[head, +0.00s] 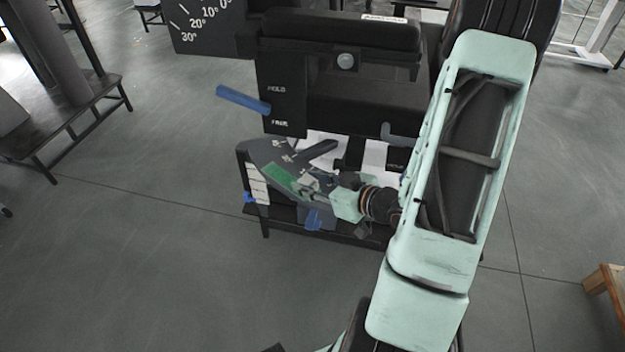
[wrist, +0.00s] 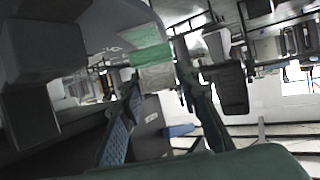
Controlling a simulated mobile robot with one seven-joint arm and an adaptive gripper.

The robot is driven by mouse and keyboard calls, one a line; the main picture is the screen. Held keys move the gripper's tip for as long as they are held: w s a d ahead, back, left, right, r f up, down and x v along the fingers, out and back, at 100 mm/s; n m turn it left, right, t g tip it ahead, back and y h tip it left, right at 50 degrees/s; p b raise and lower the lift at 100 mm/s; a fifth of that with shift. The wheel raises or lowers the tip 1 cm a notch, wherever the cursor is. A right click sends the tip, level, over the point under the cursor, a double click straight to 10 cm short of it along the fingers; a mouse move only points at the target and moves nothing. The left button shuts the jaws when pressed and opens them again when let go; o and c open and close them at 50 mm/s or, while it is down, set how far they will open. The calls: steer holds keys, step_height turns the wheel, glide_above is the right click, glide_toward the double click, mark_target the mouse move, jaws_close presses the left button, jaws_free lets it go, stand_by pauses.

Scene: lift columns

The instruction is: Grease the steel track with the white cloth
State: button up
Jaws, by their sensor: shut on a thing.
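My gripper (head: 312,185) reaches in from the right, at the dark tilted plate with a green patch (head: 281,174). In the wrist view my gripper's two fingers (wrist: 158,88) stand apart. A pale grey piece (wrist: 157,77) shows between them just below the green patch (wrist: 151,55), and my gripper is shut on it. I cannot tell for sure whether this piece is the white cloth. I cannot pick out the steel track with certainty; the gripper and plate hide part of this area.
A black padded machine (head: 335,85) stands just behind my gripper. A blue lever (head: 243,100) sticks out to its left. A blue knob (head: 314,219) sits below the plate. A dark bench (head: 75,118) is far left.

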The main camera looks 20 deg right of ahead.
steer(key=shift+s+a+r, duration=0.2)
steer(key=shift+s+a, duration=0.2)
steer(key=shift+a, duration=0.4)
steer(key=s+a+r+p, duration=0.1)
steer(key=s+a+p, duration=0.3)
steer(key=a+p, duration=0.6)
steer(key=p, duration=0.4)
steer(key=shift+s+r, duration=0.2)
steer(key=shift+s, duration=0.2)
steer(key=shift+d, duration=0.1)
